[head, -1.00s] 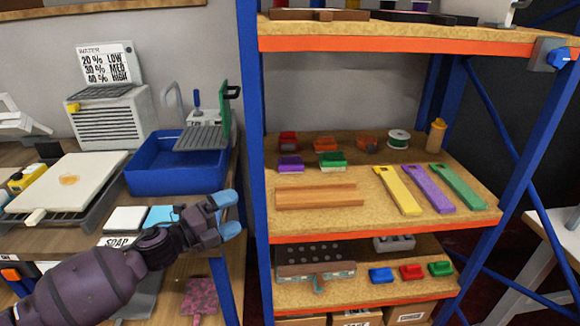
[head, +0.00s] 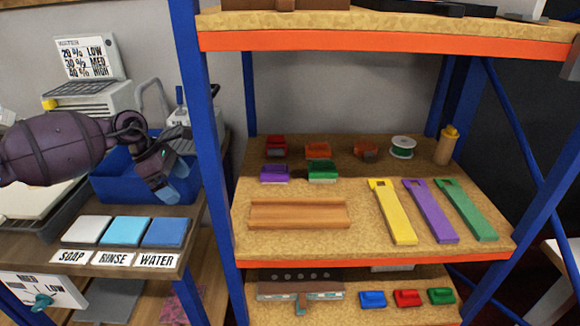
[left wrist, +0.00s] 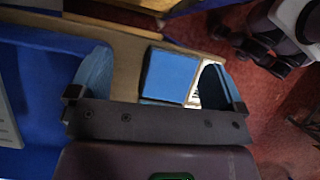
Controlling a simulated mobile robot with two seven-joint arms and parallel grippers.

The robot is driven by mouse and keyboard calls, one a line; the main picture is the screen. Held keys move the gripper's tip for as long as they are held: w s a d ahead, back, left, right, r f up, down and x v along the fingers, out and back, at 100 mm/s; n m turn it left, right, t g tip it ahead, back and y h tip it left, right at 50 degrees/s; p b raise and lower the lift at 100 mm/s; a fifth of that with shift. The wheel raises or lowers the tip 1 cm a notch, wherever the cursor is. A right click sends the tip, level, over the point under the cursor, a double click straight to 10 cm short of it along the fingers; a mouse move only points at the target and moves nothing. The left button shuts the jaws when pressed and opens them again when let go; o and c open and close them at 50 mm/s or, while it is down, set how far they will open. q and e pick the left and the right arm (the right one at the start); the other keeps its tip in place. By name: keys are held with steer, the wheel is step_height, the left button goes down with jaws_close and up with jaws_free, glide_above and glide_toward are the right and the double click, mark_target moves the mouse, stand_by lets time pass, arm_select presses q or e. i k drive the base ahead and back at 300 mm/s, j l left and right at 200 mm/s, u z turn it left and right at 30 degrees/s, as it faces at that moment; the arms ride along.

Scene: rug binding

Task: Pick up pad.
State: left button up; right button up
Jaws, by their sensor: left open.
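Three flat square pads lie in a row on the wooden bench at the left in the head view: a white pad (head: 88,229) by the SOAP label, a light blue pad (head: 126,230) by RINSE, and a darker blue pad (head: 166,232) by WATER. My left gripper (head: 170,182) is open and empty, above and behind the darker blue pad, fingers pointing down. In the left wrist view, the blue pad (left wrist: 168,75) shows between the two spread blue fingertips, apart from them. My right gripper is in neither view.
A blue basin (head: 110,180) stands behind the pads, partly hidden by my left arm. A blue shelf post (head: 205,150) rises just right of the pads. The shelf (head: 300,240) holds coloured strips, a wooden bar and small blocks.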

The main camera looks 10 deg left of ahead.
mark_target(271, 173)
steer(key=i+l, duration=0.75)
